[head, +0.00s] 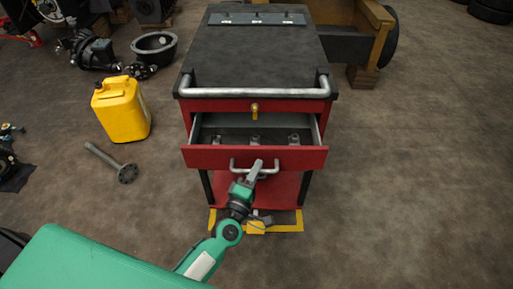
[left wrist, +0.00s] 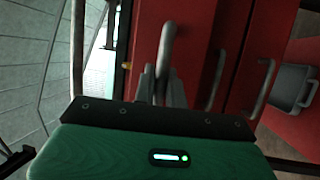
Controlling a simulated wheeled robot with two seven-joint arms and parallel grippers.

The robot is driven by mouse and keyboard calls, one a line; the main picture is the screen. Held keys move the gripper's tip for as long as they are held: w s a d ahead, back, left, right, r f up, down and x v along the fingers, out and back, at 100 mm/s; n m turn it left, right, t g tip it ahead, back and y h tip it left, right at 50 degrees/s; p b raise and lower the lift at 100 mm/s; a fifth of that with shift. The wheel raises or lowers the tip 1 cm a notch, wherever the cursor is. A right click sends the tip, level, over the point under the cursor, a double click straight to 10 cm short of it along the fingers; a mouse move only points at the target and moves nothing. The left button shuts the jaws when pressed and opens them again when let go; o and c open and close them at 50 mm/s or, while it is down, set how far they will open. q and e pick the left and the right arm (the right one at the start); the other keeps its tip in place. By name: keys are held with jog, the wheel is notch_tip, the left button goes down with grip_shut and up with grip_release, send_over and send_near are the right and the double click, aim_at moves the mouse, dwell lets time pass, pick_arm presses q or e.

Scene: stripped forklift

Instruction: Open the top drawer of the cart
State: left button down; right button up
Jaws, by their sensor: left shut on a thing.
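The cart (head: 255,62) has a dark top, a silver push bar and red fronts. Its top drawer (head: 205,157) is pulled out toward me, and several small grey items show inside it. My left gripper (head: 256,166) is shut on the silver drawer handle (head: 275,173) at the middle of the drawer front. In the left wrist view the gripper's fingers (left wrist: 161,85) close around the handle bar (left wrist: 166,48) in front of a red panel. My right gripper is not in view.
A yellow lock or key (head: 255,109) sits on the red strip above the drawer. A yellow jerry can (head: 120,109) and a metal shaft (head: 110,161) are on the floor to the left. The floor right of the cart is clear.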

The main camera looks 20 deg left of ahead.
pick_arm(q)
jog(key=s+d, duration=0.4)
jog(key=s, duration=0.9)
jog(key=shift+s, duration=0.4)
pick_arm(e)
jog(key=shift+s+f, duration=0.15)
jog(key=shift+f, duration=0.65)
pick_arm(q)
jog(key=c, duration=1.5)
grip_release()
jog(key=shift+o, duration=0.2)
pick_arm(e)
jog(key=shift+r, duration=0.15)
pick_arm(q)
jog(key=shift+s, duration=0.1)
